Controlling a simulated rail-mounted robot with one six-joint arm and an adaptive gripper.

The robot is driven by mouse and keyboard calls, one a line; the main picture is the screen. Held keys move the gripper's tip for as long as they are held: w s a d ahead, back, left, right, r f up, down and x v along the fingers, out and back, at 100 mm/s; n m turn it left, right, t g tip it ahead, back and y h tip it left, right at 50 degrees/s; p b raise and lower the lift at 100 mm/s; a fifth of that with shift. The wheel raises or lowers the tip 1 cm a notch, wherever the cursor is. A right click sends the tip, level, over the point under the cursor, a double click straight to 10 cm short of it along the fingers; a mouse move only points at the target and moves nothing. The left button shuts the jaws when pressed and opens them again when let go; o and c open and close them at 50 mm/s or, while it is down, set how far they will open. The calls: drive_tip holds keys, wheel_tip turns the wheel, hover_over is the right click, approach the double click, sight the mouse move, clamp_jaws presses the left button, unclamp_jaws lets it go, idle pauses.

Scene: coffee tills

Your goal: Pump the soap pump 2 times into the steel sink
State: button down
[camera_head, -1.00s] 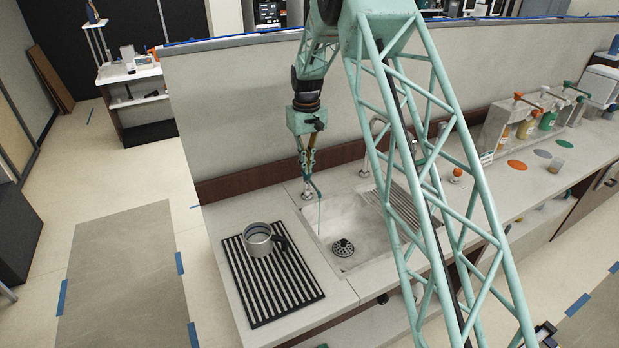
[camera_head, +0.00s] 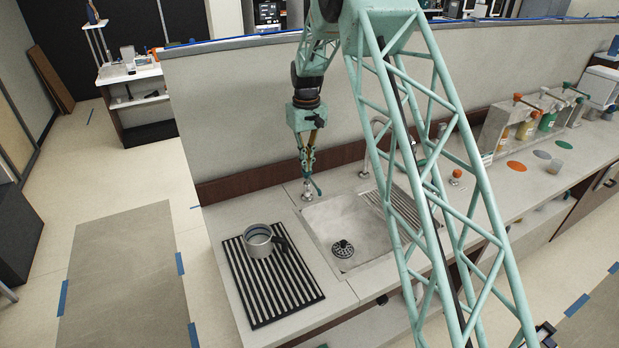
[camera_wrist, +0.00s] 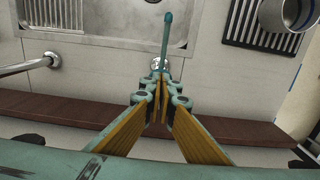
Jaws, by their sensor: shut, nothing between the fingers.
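The soap pump (camera_head: 307,194) stands at the back left corner of the steel sink (camera_head: 345,218). It has a pale round base and a teal spout that points over the basin. No soap stream shows at the spout now. My gripper (camera_head: 306,174) is shut and empty, pointing down directly above the pump head. In the wrist view, the fingertips of my gripper (camera_wrist: 161,78) cover part of the pump, and the spout (camera_wrist: 166,38) reaches out past them over the sink (camera_wrist: 110,18). I cannot tell whether the fingertips touch the pump head.
A metal mug (camera_head: 258,241) stands on a black slatted rack (camera_head: 266,285) left of the sink. A faucet (camera_head: 364,160) rises behind the basin. A small orange-topped dispenser (camera_head: 455,177) and several syrup pumps (camera_head: 527,128) stand further right. My arm's truss hides part of the counter.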

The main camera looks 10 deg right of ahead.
drive_tip(key=shift+r+p, duration=0.8)
drive_tip(key=shift+r, duration=1.1)
drive_tip(key=shift+f+b, duration=1.15)
drive_tip(key=shift+f, duration=1.7)
drive_tip(key=shift+r, duration=0.2)
drive_tip(key=shift+r+p, duration=1.25)
drive_tip(key=shift+r, duration=1.4)
drive_tip(key=shift+r, duration=0.2)
